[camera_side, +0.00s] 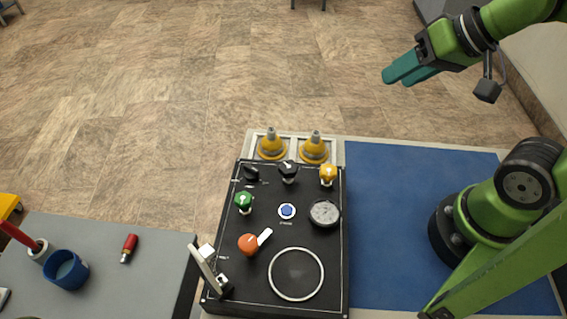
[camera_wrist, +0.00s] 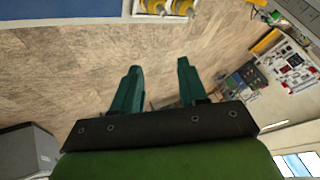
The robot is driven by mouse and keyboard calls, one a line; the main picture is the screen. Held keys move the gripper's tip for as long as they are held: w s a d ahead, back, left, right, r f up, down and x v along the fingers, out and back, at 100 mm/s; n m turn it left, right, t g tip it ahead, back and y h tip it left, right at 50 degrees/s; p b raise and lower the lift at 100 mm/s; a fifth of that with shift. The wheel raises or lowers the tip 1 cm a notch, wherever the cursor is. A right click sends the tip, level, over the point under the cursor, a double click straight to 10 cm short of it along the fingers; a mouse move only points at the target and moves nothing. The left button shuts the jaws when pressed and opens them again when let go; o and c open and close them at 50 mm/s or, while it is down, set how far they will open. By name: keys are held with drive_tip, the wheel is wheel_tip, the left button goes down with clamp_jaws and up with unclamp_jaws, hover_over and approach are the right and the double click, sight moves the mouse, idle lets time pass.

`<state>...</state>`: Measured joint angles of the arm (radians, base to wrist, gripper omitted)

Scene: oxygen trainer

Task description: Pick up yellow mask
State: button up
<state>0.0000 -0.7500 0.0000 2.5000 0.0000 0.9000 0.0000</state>
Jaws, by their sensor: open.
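Two yellow masks with grey tips sit side by side in a light tray behind the black panel in the side view, the left yellow mask (camera_side: 271,146) and the right yellow mask (camera_side: 314,149). Parts of both also show at the top edge of the wrist view (camera_wrist: 168,7), cut off by the frame. My gripper (camera_side: 396,78) is up at the top right of the side view, apart from the masks. Its teal fingers are spread and empty in the wrist view (camera_wrist: 158,80).
The black panel (camera_side: 262,205) carries several knobs, a gauge (camera_side: 325,213), a white ring and an upright bracket (camera_side: 209,270). The blue mat (camera_side: 415,200) is clear near my base. A grey table (camera_side: 100,280) at left holds a blue cup (camera_side: 66,270) and a red-handled tool (camera_side: 129,246).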

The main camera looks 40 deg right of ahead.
drive_tip(key=o, duration=0.8)
drive_tip(key=g+h, duration=0.2)
drive_tip(key=g, duration=0.5)
hover_over(317, 134)
wheel_tip(317, 134, down, 6)
drive_tip(key=f, duration=0.1)
wheel_tip(317, 134, down, 10)
drive_tip(key=shift+f, duration=0.1)
drive_tip(key=shift+w+d+f, duration=0.1)
drive_tip(key=shift+w+f, duration=0.05)
drive_tip(key=shift+f, duration=1.3)
drive_tip(key=shift+w+f, duration=0.1)
drive_tip(key=shift+f, duration=1.3)
